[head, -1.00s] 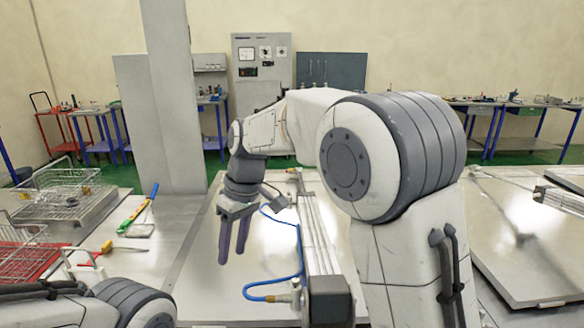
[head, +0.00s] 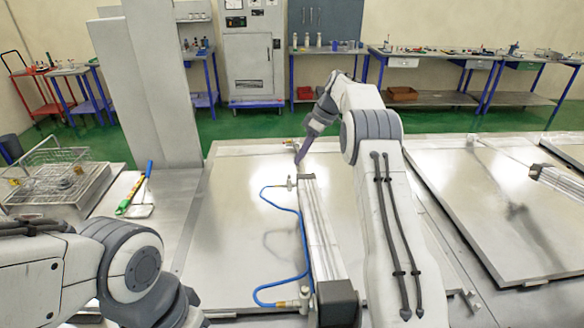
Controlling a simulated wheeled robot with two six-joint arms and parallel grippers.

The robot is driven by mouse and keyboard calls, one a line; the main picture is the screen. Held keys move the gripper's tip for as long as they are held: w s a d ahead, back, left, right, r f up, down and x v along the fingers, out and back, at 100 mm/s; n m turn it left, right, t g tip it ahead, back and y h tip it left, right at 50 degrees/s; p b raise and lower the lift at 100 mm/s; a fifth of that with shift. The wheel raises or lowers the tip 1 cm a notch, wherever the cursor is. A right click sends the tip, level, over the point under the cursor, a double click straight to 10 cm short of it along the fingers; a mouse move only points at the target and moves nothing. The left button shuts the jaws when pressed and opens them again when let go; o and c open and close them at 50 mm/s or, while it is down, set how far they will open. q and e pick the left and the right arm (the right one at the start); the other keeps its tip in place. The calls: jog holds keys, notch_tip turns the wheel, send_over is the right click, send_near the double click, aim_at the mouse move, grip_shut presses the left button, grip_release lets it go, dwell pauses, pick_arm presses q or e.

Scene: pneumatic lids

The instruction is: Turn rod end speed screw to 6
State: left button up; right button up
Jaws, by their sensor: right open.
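A pneumatic cylinder with a silver ribbed body (head: 320,232) lies on a metal lid, running away from me. Its near end has a dark block (head: 337,301). A blue hose (head: 301,235) joins a near fitting (head: 303,297) and a far fitting (head: 291,183) on its left side. The speed screw and its scale are too small to read. My right gripper (head: 299,161) is by the far end of the cylinder, fingers pointing down and seen nearly edge-on. It is open, and I cannot tell whether it touches anything. My left arm is at the lower left, its gripper out of view.
The metal lid (head: 228,230) has bare room left of the cylinder. A second lid (head: 490,200) lies to the right. A wire basket (head: 60,168) and a green-and-blue tool (head: 133,190) are at the left. A grey post (head: 155,90) stands behind.

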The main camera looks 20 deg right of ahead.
aim_at(290, 175)
jog(key=p+x, duration=0.1)
jog(key=x, duration=0.4)
jog(key=shift+a+p, duration=0.15)
jog(key=shift+p, duration=0.2)
jog(key=shift+w+a+f, duration=0.1)
jog(key=shift+a+f, duration=0.1)
jog(key=shift+f, duration=0.4)
jog(key=shift+c, duration=0.4)
grip_shut()
